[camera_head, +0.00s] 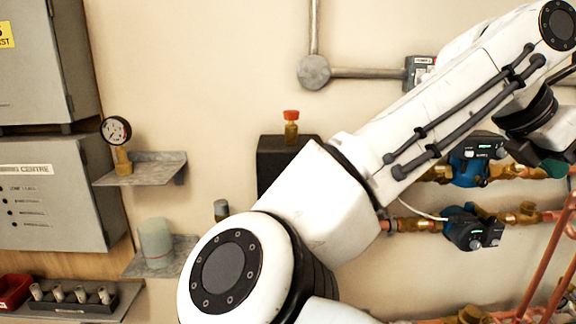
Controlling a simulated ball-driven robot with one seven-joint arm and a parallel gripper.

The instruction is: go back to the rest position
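My white arm crosses the camera_head view from the bottom centre up to the top right. Its far end, with a dark part, runs to the right edge in front of the copper pipework (530,288). The fingertips of my gripper do not show, so I cannot see whether it holds anything. A copper manifold line with two blue-and-black pumps, the upper pump (466,172) and the lower pump (464,229), is on the wall behind the arm. Part of it is hidden by the arm.
A pressure gauge (116,131) stands on a small wall shelf (150,172) at left. A pale cylinder (156,239) stands on a lower shelf (140,268). A black box (272,160) bears a red-capped brass fitting (291,128). Grey cabinets (45,205) and a red bin (14,290) are far left.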

